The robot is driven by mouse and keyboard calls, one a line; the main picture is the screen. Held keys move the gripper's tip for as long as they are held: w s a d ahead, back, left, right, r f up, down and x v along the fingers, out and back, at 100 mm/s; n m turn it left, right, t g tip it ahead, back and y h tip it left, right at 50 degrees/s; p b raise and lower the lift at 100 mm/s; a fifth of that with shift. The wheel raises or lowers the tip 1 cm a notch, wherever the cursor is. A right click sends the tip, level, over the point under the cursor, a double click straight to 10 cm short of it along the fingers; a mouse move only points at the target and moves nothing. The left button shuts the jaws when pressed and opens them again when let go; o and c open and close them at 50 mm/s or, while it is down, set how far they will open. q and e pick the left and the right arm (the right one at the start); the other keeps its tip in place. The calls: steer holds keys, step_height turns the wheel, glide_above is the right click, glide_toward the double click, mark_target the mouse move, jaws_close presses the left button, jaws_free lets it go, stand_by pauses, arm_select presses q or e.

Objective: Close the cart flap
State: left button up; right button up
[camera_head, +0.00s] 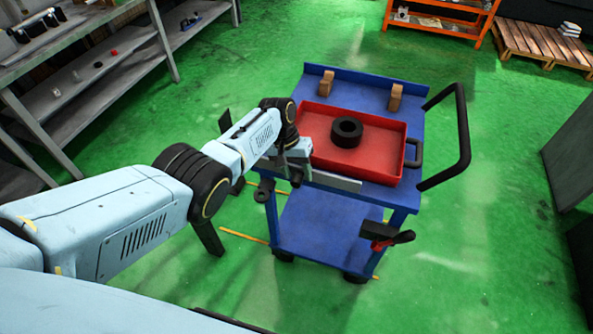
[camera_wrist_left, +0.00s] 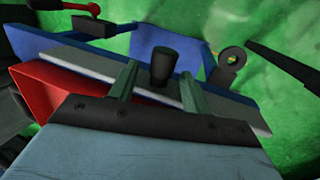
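The blue cart (camera_head: 320,225) stands in the middle of the head view. Its flap is a narrow grey plate (camera_head: 336,181) along the cart's near edge, beside the red tray; in the left wrist view the grey plate (camera_wrist_left: 85,56) runs slantwise behind my fingers. A black knob (camera_wrist_left: 163,66) stands up at the plate. My left gripper (camera_head: 298,174) is at the left end of this plate. In the left wrist view its two fingers (camera_wrist_left: 158,88) are apart, with the knob between or just beyond them; contact cannot be told. My right gripper is not in view.
The red tray (camera_head: 392,170) holds a black ring (camera_head: 347,132). Two wooden blocks (camera_head: 396,97) stand at the cart's back. A black push handle (camera_head: 463,140) sticks out right; a red-and-black lever (camera_head: 388,237) projects at the front. Grey shelves (camera_head: 95,90) stand left.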

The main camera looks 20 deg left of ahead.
arm_select(q)
steer(key=p+v, duration=0.4)
steer(key=v, duration=0.9)
steer(key=shift+r, duration=0.2)
